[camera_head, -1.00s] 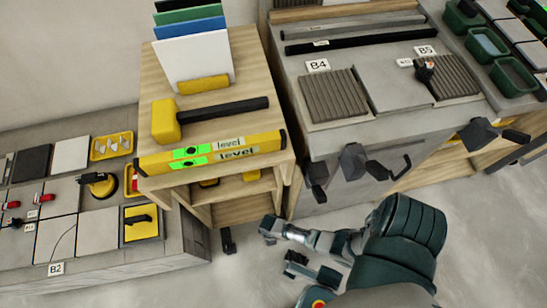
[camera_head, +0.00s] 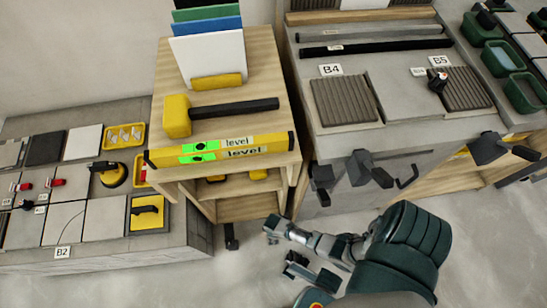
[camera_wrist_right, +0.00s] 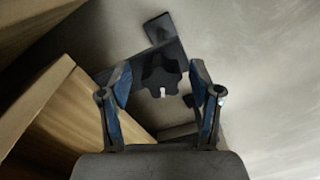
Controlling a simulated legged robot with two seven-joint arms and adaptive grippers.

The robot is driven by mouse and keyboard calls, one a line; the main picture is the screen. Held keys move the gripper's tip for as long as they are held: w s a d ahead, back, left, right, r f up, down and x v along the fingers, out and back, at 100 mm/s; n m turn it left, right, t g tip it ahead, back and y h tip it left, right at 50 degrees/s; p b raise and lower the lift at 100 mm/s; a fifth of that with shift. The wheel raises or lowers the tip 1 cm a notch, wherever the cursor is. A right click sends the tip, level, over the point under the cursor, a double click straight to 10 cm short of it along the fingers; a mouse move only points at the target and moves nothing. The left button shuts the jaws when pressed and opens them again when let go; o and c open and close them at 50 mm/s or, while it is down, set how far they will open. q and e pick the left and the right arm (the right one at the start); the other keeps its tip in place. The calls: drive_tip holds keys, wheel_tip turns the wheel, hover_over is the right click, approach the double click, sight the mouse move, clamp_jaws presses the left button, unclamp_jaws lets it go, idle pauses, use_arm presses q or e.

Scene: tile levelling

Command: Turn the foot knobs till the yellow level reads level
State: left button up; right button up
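The yellow level (camera_head: 221,149) lies along the front edge of a wooden stand's top. Its vials glow green; the bubble's exact position is too small to read. A dark foot (camera_head: 231,237) stands under the stand's front right leg. In the right wrist view, a black lobed foot knob (camera_wrist_right: 161,74) shows beyond and between my fingers. My right gripper (camera_head: 281,246) is open, to the right of that foot in the head view. In its wrist view, the right gripper (camera_wrist_right: 161,72) has both fingers apart, with no visible contact on the knob. My left gripper is not in view.
The wooden stand (camera_head: 270,70) carries a yellow-headed mallet (camera_head: 177,116) and upright coloured sheets (camera_head: 208,55). A low grey bench (camera_head: 110,252) with tiles is left. A bench with black clamps (camera_head: 360,168) is right. Grey floor lies open around my right arm.

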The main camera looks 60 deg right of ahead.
drive_tip(key=shift+w, duration=0.1)
drive_tip(key=shift+r, duration=0.6)
wheel_tip(320, 180, up, 11)
drive_tip(key=shift+f, duration=0.15)
